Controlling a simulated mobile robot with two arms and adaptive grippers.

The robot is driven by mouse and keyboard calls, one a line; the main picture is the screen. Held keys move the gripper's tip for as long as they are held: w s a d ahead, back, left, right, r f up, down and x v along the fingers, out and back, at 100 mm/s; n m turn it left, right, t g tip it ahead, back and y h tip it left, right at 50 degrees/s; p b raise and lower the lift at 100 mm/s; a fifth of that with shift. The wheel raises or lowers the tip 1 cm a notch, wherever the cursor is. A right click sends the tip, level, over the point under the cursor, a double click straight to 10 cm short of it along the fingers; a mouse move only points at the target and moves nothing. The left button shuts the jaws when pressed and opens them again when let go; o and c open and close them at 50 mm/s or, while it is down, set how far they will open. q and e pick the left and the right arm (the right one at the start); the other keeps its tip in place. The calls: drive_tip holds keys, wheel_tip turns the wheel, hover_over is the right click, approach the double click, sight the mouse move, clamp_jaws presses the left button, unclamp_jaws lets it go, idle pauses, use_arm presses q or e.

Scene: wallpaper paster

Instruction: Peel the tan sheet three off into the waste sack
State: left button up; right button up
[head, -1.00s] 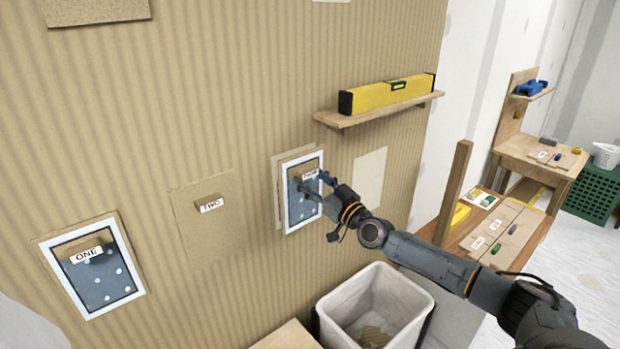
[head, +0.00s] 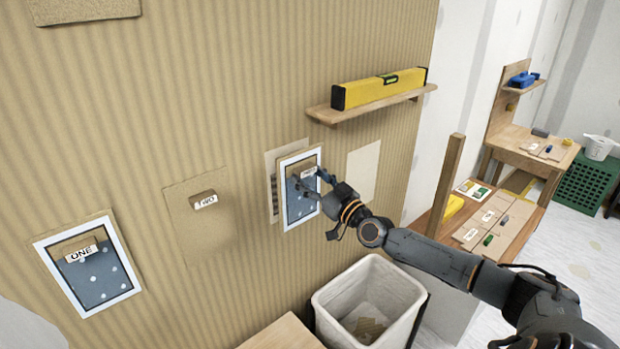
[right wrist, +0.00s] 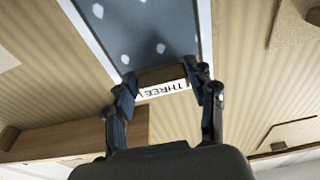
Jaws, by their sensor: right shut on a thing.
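My right gripper (head: 307,184) is shut on this tab, one finger at each side (right wrist: 165,82). The panel looks upright and flat to the wall; any lifted edge cannot be told. The waste sack, a white bin-shaped holder with tan scraps inside (head: 343,290), stands below right. My left gripper is not in view.
Sheet two (head: 212,235), tan, and dotted sheet one (head: 103,285) are on the wall at left. A wooden shelf (head: 350,112) with a yellow level (head: 375,90) juts out above my right gripper. A wooden surface (head: 283,334) lies left of the sack.

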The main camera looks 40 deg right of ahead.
drive_tip(key=s+p, duration=0.4)
drive_tip(key=s, duration=0.3)
drive_tip(key=shift+d, duration=0.25)
drive_tip(key=shift+f, duration=0.1)
idle(0.7)
